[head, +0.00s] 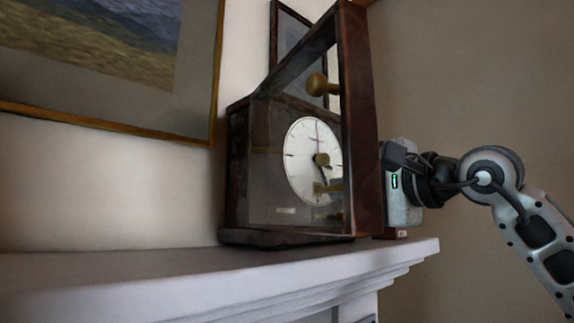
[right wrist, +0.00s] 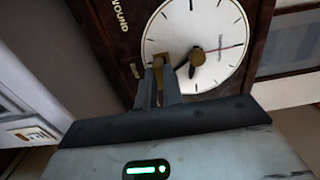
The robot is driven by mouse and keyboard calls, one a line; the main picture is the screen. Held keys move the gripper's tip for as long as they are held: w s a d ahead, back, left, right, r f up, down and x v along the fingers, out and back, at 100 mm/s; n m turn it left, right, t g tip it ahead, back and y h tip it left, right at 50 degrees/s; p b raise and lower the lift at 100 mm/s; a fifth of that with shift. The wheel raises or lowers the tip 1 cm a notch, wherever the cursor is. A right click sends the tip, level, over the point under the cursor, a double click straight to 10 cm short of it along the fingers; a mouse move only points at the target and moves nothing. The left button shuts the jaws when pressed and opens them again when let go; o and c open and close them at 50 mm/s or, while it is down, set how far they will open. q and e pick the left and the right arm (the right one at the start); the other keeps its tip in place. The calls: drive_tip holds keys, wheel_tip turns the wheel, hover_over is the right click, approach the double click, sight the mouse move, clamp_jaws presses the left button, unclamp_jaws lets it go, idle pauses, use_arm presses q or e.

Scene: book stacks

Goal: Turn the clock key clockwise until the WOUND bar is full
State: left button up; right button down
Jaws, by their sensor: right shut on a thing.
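A dark wooden clock (head: 245,160) stands on the mantel with its glazed door (head: 362,130) swung open toward me. Its white dial (head: 305,150) shows through the door glass and fills the upper part of the right wrist view (right wrist: 215,25). The brass key (right wrist: 158,82) sits at the dial's edge between the fingers of my right gripper (right wrist: 161,84), which is shut on it. In the head view the door frame hides most of these fingers. The word WOUND (right wrist: 120,14) shows on the dark case; I cannot make out its bar's fill. My left gripper is not in view.
The white mantel shelf (head: 150,285) is clear at left and ends just right of the clock. A brass knob (head: 318,85) is on the door. A framed painting (head: 110,60) hangs at left, and another frame (head: 290,40) stands behind the clock.

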drive_tip(key=shift+w+a+f, duration=0.15)
drive_tip(key=shift+f, duration=0.2)
